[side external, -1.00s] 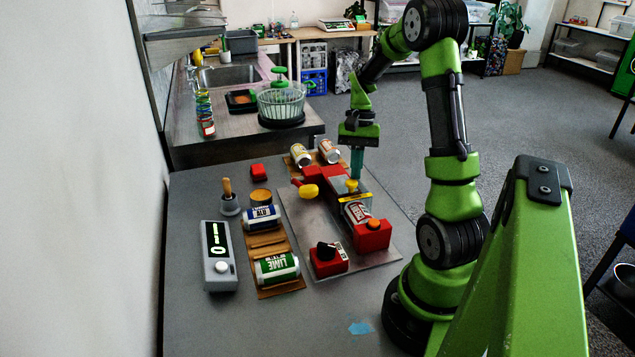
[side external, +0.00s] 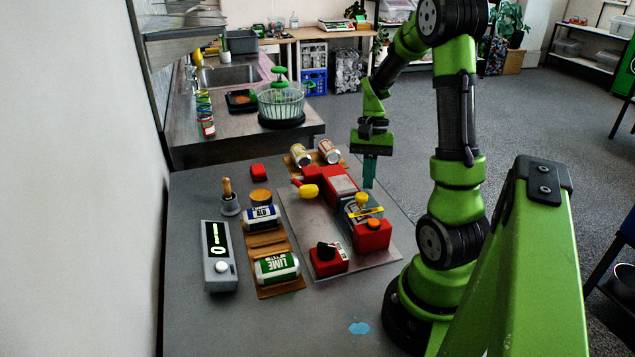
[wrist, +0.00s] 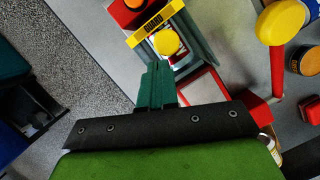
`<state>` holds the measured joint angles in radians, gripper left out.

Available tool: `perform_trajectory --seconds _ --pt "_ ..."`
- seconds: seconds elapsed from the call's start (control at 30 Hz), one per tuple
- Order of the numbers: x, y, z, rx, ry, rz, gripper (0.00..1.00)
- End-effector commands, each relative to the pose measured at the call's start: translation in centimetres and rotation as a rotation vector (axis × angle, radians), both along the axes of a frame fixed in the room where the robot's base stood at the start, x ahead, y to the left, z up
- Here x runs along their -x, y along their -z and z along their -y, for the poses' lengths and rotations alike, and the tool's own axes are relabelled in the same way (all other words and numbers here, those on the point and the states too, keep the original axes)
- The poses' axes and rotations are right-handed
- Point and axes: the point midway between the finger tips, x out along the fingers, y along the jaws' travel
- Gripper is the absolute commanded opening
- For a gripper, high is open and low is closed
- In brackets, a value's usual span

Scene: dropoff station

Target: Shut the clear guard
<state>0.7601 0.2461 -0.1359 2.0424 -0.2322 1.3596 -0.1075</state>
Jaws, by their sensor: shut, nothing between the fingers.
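The clear guard (side external: 352,214) sits over the press bed on the grey plate, with a yellow strip (side external: 367,211) along its front edge. In the wrist view the strip (wrist: 152,24) reads GUARD. A yellow knob (side external: 362,199) stands on the guard; it also shows in the wrist view (wrist: 166,41). A can (wrist: 182,62) shows partly through the guard. My gripper (side external: 369,185) is shut and empty, pointing down just behind the knob. In the wrist view its fingertips (wrist: 159,66) are close to the knob; I cannot tell whether they touch.
A red block with an orange button (side external: 372,235) stands right in front of the guard. A red arm with a yellow handle (side external: 309,191) lies left of it.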

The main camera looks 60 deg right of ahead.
Motion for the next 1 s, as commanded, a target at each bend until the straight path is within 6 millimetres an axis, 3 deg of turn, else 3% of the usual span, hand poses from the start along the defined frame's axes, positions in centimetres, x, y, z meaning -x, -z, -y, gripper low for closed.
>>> perform_trajectory --seconds 0.1,0.3,0.57,0.93,1.0 --pt "-0.8 -0.6 2.4 0.004 0.003 0.001 0.0" --pt "-1.2 -5.5 3.5 0.006 0.003 0.006 0.0" --pt "-1.6 -9.3 4.6 0.003 0.001 0.004 0.0" --pt "-2.7 -14.0 3.0 -0.072 -0.075 -0.027 0.55" --pt "-2.7 -14.0 2.7 -0.08 -0.079 -0.028 0.56"
